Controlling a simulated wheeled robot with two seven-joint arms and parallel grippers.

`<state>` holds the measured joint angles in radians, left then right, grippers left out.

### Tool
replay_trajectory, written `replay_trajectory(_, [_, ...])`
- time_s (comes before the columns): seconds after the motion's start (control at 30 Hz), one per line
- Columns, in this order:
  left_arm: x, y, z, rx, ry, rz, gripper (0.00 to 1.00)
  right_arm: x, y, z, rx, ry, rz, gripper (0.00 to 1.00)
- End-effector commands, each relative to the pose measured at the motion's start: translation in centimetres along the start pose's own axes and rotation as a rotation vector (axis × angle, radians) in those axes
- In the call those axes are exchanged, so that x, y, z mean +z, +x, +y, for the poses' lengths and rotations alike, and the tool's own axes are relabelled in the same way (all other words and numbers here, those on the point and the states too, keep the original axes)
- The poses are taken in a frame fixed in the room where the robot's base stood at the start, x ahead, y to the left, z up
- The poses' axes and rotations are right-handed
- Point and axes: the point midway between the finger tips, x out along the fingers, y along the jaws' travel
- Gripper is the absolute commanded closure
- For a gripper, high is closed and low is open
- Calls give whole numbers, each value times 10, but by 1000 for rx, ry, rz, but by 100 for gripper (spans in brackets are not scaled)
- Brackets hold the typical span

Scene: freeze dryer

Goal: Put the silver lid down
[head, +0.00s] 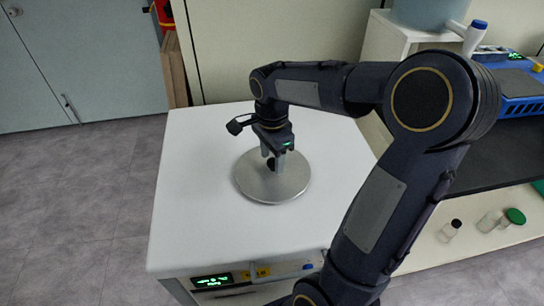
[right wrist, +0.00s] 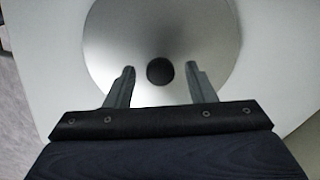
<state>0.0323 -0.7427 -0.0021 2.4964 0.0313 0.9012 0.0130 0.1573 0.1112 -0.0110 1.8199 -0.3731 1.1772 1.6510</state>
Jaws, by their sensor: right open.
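The silver lid (head: 255,187) is a round metal disc with a small dark knob at its centre. It lies flat on the white top of the machine (head: 200,200). My right gripper (head: 273,160) is above the lid's middle, pointing down. In the right wrist view the lid (right wrist: 115,50) fills the upper middle, and its black knob (right wrist: 160,71) sits between the fingers of my right gripper (right wrist: 160,75). The fingers are open, with a gap on each side of the knob. My left gripper is not in view.
The machine's front carries a lit green display (head: 212,281). At right stand a white shelf unit (head: 390,40), a blue device (head: 520,85) and small vials (head: 449,230) near a green-capped bottle (head: 514,216). The white top is clear around the lid.

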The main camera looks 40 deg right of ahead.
Motion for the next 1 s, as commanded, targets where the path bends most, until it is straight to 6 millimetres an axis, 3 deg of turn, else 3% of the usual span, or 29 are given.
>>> replay_trajectory(0.3, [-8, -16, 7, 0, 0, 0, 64, 0, -68, -1, -7, -1, -1, 50])
replay_trajectory(0.5, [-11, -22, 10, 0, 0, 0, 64, 0, -102, -1, -5, 0, 0, 50])
replay_trajectory(0.77, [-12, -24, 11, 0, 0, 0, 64, 4, -117, 9, -24, -72, -17, 50])
replay_trajectory(0.87, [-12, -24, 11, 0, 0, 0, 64, 14, -116, 29, -79, -238, -52, 50])
replay_trajectory(1.0, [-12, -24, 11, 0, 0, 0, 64, 38, -106, 71, -219, -595, -97, 50])
